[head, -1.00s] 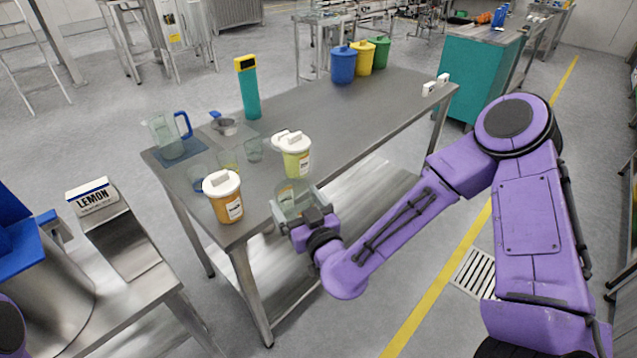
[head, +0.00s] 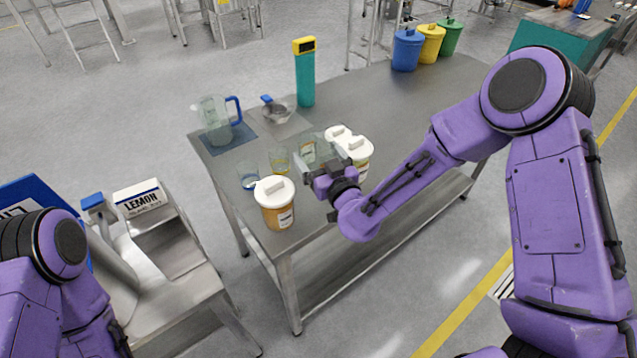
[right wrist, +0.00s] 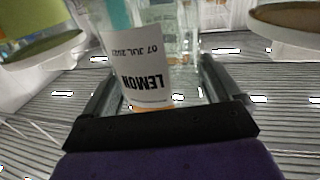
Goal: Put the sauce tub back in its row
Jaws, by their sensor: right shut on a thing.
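My right gripper (head: 318,163) is shut on the sauce tub (right wrist: 140,72), a clear container whose white label reads LEMON upside down in the right wrist view, with a date. Clear cups stand right behind it there. In the head view the gripper is at the table's near side, between an amber white-lidded tub (head: 277,210) and a yellow white-lidded tub (head: 363,150). A row of small clear cups starts with one with a blue mark (head: 248,176) and one with a yellow mark (head: 279,160). The held tub overlaps the row's far end; contact with the table is unclear.
A clear jug (head: 215,118) with a blue handle, a small strainer-like pan (head: 276,108) and a teal upright device (head: 305,75) stand behind. Blue (head: 406,50), yellow and green bins are at the back. The table's middle is clear.

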